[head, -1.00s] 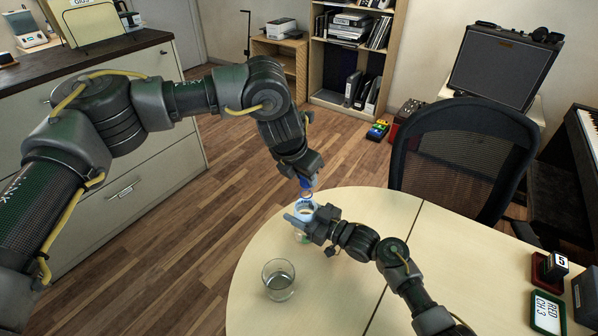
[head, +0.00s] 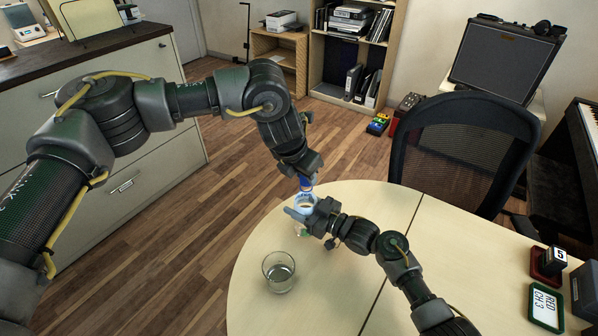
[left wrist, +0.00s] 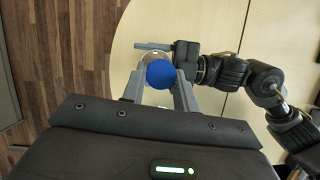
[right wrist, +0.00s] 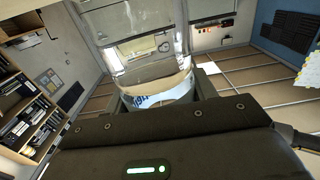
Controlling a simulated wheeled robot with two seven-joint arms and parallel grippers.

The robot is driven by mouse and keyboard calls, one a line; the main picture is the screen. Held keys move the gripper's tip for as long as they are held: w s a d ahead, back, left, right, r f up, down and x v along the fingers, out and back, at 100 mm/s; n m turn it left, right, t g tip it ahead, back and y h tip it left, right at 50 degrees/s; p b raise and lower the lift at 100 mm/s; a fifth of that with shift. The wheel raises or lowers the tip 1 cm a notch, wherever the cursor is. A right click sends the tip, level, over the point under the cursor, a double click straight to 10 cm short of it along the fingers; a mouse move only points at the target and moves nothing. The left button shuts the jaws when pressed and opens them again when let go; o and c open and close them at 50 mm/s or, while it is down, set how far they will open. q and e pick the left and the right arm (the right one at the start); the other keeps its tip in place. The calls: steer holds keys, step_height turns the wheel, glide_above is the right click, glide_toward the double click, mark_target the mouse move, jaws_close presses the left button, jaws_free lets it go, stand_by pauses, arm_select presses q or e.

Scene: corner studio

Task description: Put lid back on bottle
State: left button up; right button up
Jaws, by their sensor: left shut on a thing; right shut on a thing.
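A blue lid (head: 306,184) is between the fingers of my left gripper (head: 305,181), which is shut on it. The lid's round blue top (left wrist: 161,74) fills the space between the fingertips in the left wrist view. A clear bottle (head: 302,208) with a white and blue label is held by my right gripper (head: 313,214), shut around it. The label (right wrist: 158,98) shows between its fingers in the right wrist view. The lid is over the bottle's mouth. I cannot tell whether they touch.
A glass (head: 279,271) stands on the pale round-ended table (head: 340,295), nearer me than the bottle. A desk stamp (head: 551,262) and a small sign (head: 545,309) are at the right. A mesh chair (head: 465,150) stands behind the table. The table's middle is clear.

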arm_select(q)
steer(key=shift+f, duration=0.6)
steer(key=m, duration=0.2)
steer(key=m+g+h, duration=0.1)
steer(key=m, duration=0.2)
steer(key=shift+w+a+g, duration=0.2)
steer(key=shift+g, duration=0.1)
steer(key=m, duration=0.2)
steer(key=m+g, duration=0.1)
steer(key=m, duration=0.1)
steer(key=m+g, duration=0.1)
steer(key=m, duration=0.1)
steer(key=shift+w+h, duration=0.25)
steer(key=shift+h, duration=0.05)
steer(key=m+g, duration=0.1)
steer(key=m, duration=0.2)
steer(key=m+g, duration=0.1)
steer(key=m, duration=0.2)
steer(key=shift+w+d+f+y, duration=0.15)
steer(key=shift+w+y, duration=0.05)
steer(key=shift+y, duration=0.2)
steer(key=m+g, duration=0.1)
steer(key=m, duration=0.1)
steer(key=m+y, duration=0.1)
steer(key=m, duration=0.2)
steer(key=shift+w+d+g, duration=0.1)
steer(key=shift+g, duration=0.3)
steer(key=shift+m+y, duration=0.3)
